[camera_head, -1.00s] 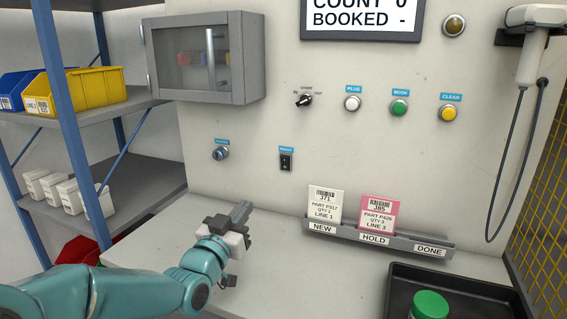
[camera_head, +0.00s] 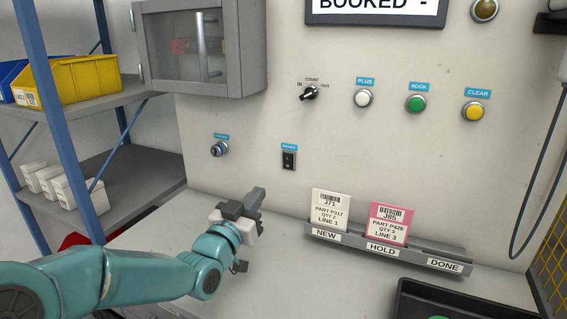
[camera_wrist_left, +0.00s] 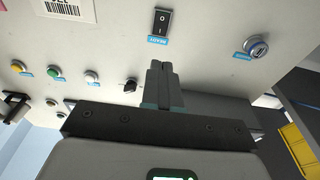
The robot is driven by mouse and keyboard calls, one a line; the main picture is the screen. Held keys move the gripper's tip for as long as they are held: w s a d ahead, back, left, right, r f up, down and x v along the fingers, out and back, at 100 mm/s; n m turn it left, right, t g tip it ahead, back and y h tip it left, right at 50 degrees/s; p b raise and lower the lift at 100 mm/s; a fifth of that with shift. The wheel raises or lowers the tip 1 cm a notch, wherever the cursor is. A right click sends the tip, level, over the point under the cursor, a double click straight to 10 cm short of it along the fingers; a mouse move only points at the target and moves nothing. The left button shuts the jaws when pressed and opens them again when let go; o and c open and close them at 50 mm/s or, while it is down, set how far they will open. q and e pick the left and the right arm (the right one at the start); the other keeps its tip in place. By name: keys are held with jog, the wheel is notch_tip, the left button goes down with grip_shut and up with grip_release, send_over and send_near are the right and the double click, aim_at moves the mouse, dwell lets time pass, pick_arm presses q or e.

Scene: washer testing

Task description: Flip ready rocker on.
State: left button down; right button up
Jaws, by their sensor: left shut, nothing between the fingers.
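The ready rocker (camera_head: 288,160) is a small black switch on the pale panel, under a blue label. In the left wrist view the rocker (camera_wrist_left: 162,20) shows upside down at the top, with O and I marks and a READY label. My left gripper (camera_head: 257,197) is shut and empty, below and left of the rocker, apart from it. In the left wrist view its closed fingers (camera_wrist_left: 160,72) point toward the rocker, with a gap between. Which side of the rocker is pressed in is too small to tell. My right gripper is not in view.
A blue-labelled round switch (camera_head: 219,149) is left of the rocker. A selector knob (camera_head: 310,93) and white, green and yellow buttons are above. A card rack (camera_head: 400,250) with two cards stands right of my gripper. A cabinet (camera_head: 205,45) juts out at upper left.

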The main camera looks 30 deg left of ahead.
aim_at(287, 157)
pick_arm(q)
jog(key=w+p, duration=0.1)
jog(key=w, duration=0.3)
jog(key=w+r+p, duration=0.1)
jog(key=w, duration=0.4)
jog(key=w+r+p, duration=0.1)
jog(key=w, duration=0.3)
jog(key=shift+w+a, duration=0.3)
jog(key=shift+a, duration=0.1)
jog(key=shift+r, duration=0.1)
